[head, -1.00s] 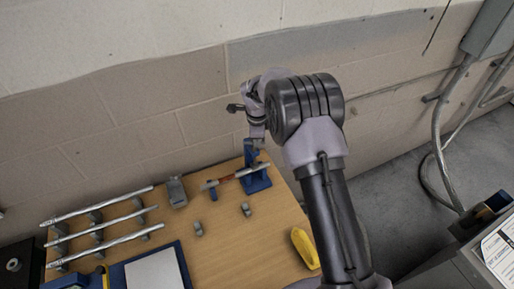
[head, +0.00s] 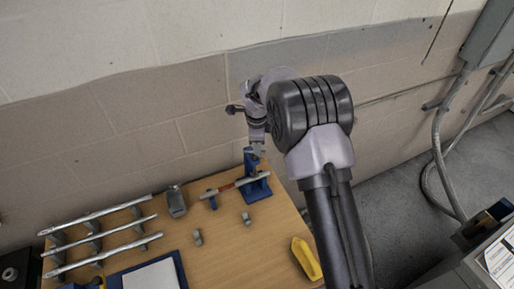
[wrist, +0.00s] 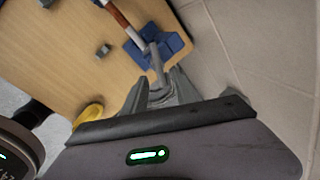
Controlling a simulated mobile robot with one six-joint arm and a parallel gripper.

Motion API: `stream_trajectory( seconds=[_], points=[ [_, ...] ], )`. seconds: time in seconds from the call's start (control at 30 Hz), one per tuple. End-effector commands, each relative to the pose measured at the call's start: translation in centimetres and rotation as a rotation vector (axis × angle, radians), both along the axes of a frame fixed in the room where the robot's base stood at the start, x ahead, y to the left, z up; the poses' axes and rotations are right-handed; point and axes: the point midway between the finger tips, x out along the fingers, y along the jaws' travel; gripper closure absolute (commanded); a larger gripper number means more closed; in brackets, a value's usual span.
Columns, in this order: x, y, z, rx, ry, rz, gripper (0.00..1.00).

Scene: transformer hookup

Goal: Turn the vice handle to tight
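The blue vice (head: 256,188) stands at the back right corner of the wooden table. It also shows in the wrist view (wrist: 172,42). A bar with a reddish-brown section (head: 246,181) lies across it. The vice handle (wrist: 156,62) looks like a short grey bar rising from the vice toward my gripper. My gripper (wrist: 158,78) is right above the vice, pointing down. Its fingers look apart, with the handle's end between them; I cannot tell whether they touch it. In the head view my gripper (head: 256,147) partly hides the handle.
Long silver rods (head: 98,235) lie on grey holders at the left. A grey block (head: 176,201), small grey clips (head: 246,218) and a yellow object (head: 306,258) are on the table (head: 225,255). The block wall (head: 150,100) is close behind the vice.

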Motion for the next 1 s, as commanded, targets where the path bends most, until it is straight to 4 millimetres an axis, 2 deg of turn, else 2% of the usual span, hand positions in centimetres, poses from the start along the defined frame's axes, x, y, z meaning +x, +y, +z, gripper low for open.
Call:
stream_trajectory(
  seconds=[0.2, 0.43, 0.6, 1.0],
  points=[
    [-1.2, 0.1, 6.5, 0.001, -0.003, -0.001, 0.67],
    [-2.3, 0.1, 12.1, 0.001, -0.002, -0.001, 0.67],
    [-2.7, 0.1, 13.8, 0.0, 0.0, 0.0, 0.67],
    [-2.8, 0.1, 13.9, 0.0, 0.001, -0.001, 0.67]
  ],
)
